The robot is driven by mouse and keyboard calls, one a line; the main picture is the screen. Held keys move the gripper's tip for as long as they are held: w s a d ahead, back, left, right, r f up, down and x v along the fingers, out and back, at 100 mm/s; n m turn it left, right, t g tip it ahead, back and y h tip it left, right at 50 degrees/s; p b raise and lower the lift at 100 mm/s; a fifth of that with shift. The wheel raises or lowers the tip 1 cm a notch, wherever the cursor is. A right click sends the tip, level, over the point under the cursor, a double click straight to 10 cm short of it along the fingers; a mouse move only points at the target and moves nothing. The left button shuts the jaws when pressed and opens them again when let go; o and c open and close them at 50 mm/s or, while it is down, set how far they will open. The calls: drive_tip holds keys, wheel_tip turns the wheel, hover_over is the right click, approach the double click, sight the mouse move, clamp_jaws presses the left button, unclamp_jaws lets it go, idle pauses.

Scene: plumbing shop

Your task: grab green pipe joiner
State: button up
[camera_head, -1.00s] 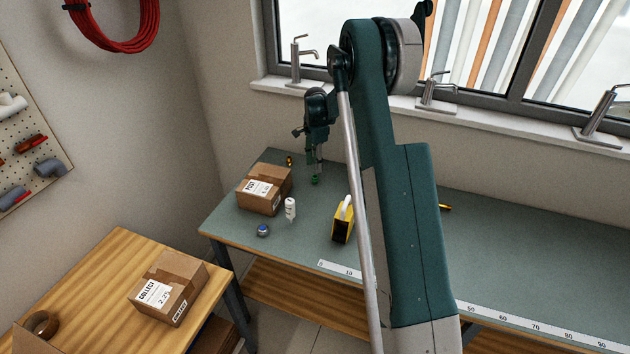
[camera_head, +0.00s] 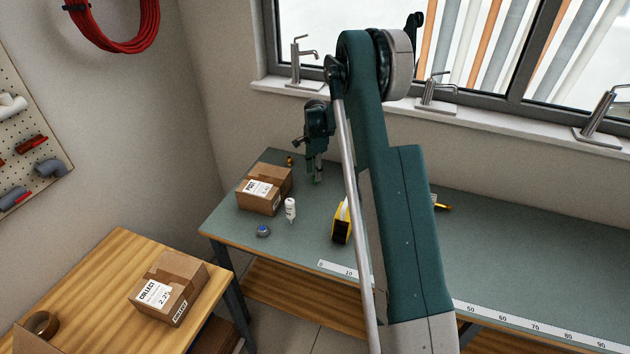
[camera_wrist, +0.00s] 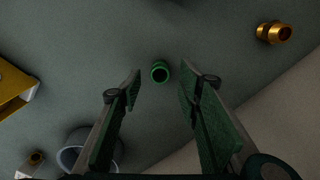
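The green pipe joiner (camera_wrist: 160,71) is a small ring-shaped piece on the grey-green bench (camera_head: 500,260). In the wrist view it shows just past my fingertips, centred in the gap between them. My gripper (camera_wrist: 160,92) is open and empty, with one finger to each side of the joiner's line and no visible contact. In the head view my gripper (camera_head: 317,181) hangs low over the far left part of the bench, and the joiner is hidden there behind it.
A cardboard box (camera_head: 262,194) stands left of my gripper. A white bottle (camera_head: 290,209), a blue-topped grey piece (camera_head: 263,230) and a yellow-black block (camera_head: 341,224) stand nearer the front. A brass fitting (camera_wrist: 274,33) lies beyond the joiner. The bench's right side is mostly clear.

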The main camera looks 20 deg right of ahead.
drive_tip(key=shift+f, duration=1.65)
drive_tip(key=c, duration=0.7)
